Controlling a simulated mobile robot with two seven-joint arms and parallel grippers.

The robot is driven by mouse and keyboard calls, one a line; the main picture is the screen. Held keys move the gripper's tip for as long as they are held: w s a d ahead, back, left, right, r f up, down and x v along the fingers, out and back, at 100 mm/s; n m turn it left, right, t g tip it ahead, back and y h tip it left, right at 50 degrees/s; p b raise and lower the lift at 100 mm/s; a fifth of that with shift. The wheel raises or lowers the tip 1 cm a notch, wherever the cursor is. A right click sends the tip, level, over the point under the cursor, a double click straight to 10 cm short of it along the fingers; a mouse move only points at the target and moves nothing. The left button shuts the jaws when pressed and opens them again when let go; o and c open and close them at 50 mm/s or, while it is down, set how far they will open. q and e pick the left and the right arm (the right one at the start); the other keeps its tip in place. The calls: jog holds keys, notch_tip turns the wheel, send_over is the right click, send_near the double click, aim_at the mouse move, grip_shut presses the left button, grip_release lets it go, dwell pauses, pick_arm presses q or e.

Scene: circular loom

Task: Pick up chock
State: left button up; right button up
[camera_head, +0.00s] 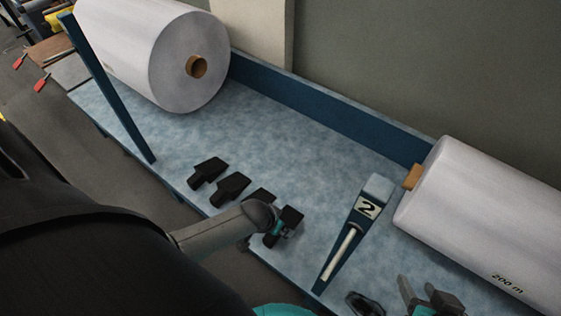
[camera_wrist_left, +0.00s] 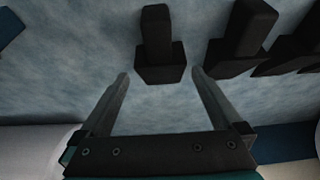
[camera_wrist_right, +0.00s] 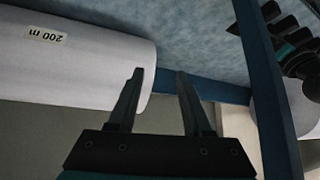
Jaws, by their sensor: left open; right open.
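Several black wedge-shaped chocks stand in a row near the front edge of the blue-grey platform. In the head view I see one (camera_head: 207,172) at the left end, another (camera_head: 230,188), and a third (camera_head: 260,197) partly hidden by my left arm. In the left wrist view, one chock (camera_wrist_left: 160,50) lies just beyond and between the fingertips of my open left gripper (camera_wrist_left: 160,73); I cannot tell whether they touch. A second chock (camera_wrist_left: 243,40) is just right of the right finger. My right gripper (camera_wrist_right: 160,72) is open and empty, at the bottom right of the head view (camera_head: 430,300).
A blue divider post marked 2 (camera_head: 366,207) stands right of the chocks. A large white roll (camera_head: 185,60) is at the back left; another, marked 200 m (camera_head: 480,225), is at the right. A blue rail (camera_head: 320,108) runs along the back. The platform's middle is clear.

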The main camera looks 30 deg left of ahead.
pick_arm(q)
jog(key=shift+w+f+b, duration=0.25)
jog(key=shift+f+b, duration=0.3)
jog(key=shift+f, duration=0.05)
jog(key=shift+w+f+b, duration=0.2)
jog(key=shift+f+b, duration=0.15)
jog(key=shift+b, duration=0.05)
jog(key=shift+w+f+b, duration=0.2)
jog(key=shift+f+b, duration=0.35)
jog(key=shift+w+f, duration=0.15)
jog(key=shift+f, duration=0.1)
jog(key=shift+w+f+b, duration=0.1)
jog(key=shift+f+b, duration=0.1)
jog(key=shift+b, duration=0.25)
pick_arm(e)
jog(key=w+a+r+t+y, duration=0.2)
jog(key=a+t+y, duration=0.2)
jog(key=a+t, duration=0.3)
jog(key=shift+r, duration=0.2)
jog(key=shift+w, duration=0.1)
pick_arm(q)
jog(key=shift+c, duration=0.4)
jog(key=c, duration=1.3)
jog(key=shift+c, duration=0.6)
